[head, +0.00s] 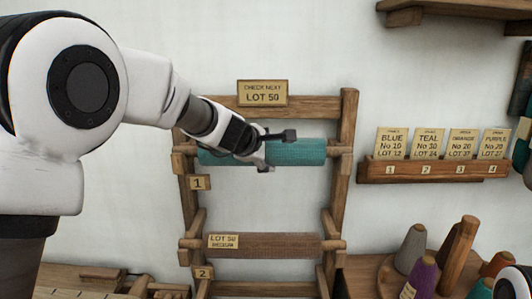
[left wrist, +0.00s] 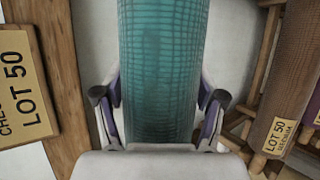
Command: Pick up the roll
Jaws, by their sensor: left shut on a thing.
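A teal roll (head: 302,152) lies level across the upper tier of a wooden rack (head: 347,118), by the tag 1. In the left wrist view the teal roll (left wrist: 160,65) runs upright between the two fingers of my left gripper (left wrist: 158,98). Whether the roll's ends still rest on the rack I cannot tell. A brown roll (head: 280,246) with a LOT 50 tag lies on the lower tier; it also shows in the left wrist view (left wrist: 288,75). My right gripper is not in view.
A sign reading LOT 50 (head: 262,93) is on the rack's top bar, close above my gripper. A card holder (head: 430,171) is on the wall at right. Several cones, one purple (head: 421,279), stand at the lower right. Wall space between rack and card holder is clear.

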